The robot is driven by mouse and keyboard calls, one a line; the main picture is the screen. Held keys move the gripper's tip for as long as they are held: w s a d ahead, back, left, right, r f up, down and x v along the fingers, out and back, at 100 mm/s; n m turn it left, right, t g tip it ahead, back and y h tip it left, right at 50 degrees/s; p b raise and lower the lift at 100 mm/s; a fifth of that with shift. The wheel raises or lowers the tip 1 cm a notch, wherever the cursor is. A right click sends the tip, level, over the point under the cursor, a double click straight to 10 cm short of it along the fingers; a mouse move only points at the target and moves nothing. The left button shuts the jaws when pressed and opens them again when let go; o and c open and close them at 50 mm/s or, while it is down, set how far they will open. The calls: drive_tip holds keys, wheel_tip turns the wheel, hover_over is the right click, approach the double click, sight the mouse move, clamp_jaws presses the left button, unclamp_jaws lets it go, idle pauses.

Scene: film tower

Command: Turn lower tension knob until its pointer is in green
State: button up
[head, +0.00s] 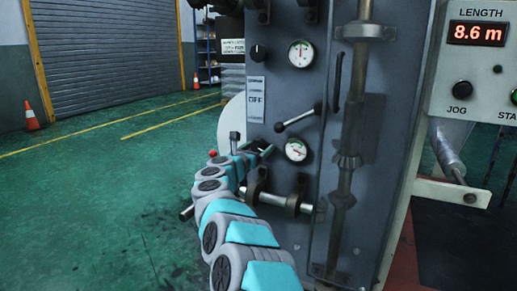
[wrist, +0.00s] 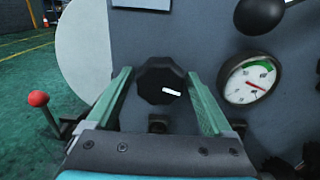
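The lower tension knob (wrist: 161,81) is black and many-sided, with a white pointer mark toward its right side in the wrist view. My gripper (wrist: 158,74) is open, with one finger to the left and one to the right of the knob; I cannot tell whether they touch it.
A black-knobbed lever (head: 298,118) sticks out just above the lower gauge. An upper knob (head: 258,52) and upper gauge (head: 301,53) are higher on the panel. A red-tipped lever (wrist: 38,100) stands left of my gripper. The green floor (head: 90,200) at left is open.

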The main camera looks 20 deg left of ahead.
drive_tip(key=c, duration=1.2)
drive_tip(key=shift+n, duration=0.3)
drive_tip(key=n+p, duration=0.1)
drive_tip(key=n, duration=0.2)
drive_tip(key=shift+d+n+p, duration=0.1)
drive_tip(key=shift+n+p, duration=0.2)
drive_tip(key=shift+p, duration=0.05)
drive_tip(key=n+p, duration=0.2)
drive_tip(key=n, duration=0.1)
drive_tip(key=n+p, duration=0.2)
drive_tip(key=shift+r, duration=0.3)
drive_tip(key=n+p, duration=0.5)
drive_tip(key=shift+n, duration=0.4)
drive_tip(key=n+p, duration=0.3)
drive_tip(key=shift+n+p, duration=0.35)
drive_tip(key=shift+n, duration=0.05)
drive_tip(key=shift+f, duration=0.1)
